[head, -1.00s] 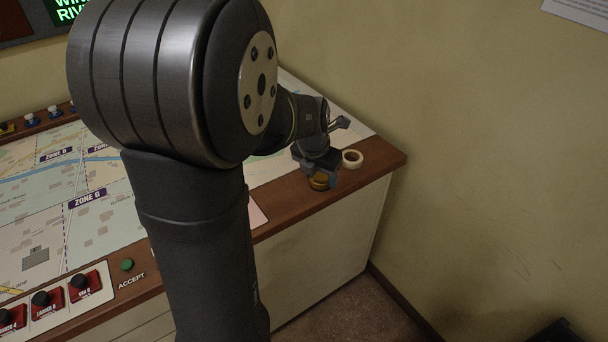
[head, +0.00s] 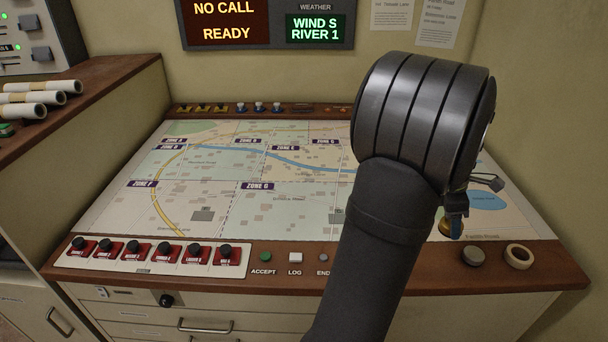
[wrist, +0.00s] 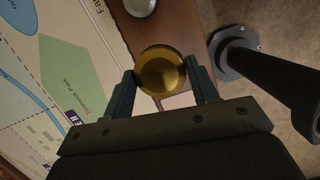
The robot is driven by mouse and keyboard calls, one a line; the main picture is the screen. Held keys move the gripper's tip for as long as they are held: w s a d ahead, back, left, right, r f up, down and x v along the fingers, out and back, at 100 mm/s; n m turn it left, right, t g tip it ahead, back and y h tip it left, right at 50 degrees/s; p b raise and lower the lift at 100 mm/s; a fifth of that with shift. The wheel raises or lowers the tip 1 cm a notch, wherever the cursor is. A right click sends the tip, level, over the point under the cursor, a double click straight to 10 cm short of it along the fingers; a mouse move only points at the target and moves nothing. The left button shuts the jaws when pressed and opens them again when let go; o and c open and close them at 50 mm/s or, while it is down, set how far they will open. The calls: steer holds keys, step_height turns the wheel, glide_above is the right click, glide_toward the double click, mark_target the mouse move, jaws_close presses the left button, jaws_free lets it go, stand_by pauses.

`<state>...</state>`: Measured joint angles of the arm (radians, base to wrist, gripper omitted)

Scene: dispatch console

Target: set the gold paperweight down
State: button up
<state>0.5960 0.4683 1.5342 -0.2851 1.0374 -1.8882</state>
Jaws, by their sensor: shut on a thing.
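The gold paperweight (wrist: 161,74) is round and shiny, gripped between the two fingers of my gripper (wrist: 160,82) in the wrist view.
A grey round disc (head: 472,256) and a cream tape ring (head: 519,257) lie on the wooden front edge, right of my gripper. The map (head: 300,213) is broad and flat. Red-based black knobs (head: 165,249) and the accept button (head: 265,257) line its front left.

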steer(key=w+a+m+g+y, duration=0.3)
steer(key=w+a+m, duration=1.2)
steer(key=w+a, duration=0.8)
steer(key=w+a+m+y, duration=0.1)
steer(key=w+a+m, duration=0.15)
steer(key=a, duration=0.35)
steer(key=w+a+m, duration=0.2)
steer(key=a+m, duration=0.1)
steer(key=a, duration=0.3)
steer(key=w+a+m+t+y, duration=0.2)
steer(key=a+m, duration=0.8)
steer(key=a, duration=1.3)
steer(key=s+a+m+t, duration=0.1)
steer(key=s+a+m, duration=0.3)
steer(key=a, duration=0.8)
steer(key=s+a+m+t, duration=0.2)
steer(key=s+a+m, duration=0.15)
steer(key=a, duration=0.85)
steer(key=shift+m, duration=0.4)
steer(key=a+f, duration=0.2)
steer(key=a, duration=0.1)
steer(key=s+a+f, duration=0.1)
steer(key=a+f, duration=0.2)
steer(key=a, duration=0.1)
steer(key=s+a+f, duration=0.1)
steer(key=a+f, duration=0.1)
steer(key=a, duration=0.2)
steer(key=shift+s+a+f, duration=0.15)
steer(key=shift+a+f, duration=0.05)
steer(key=shift+f, duration=2.1)
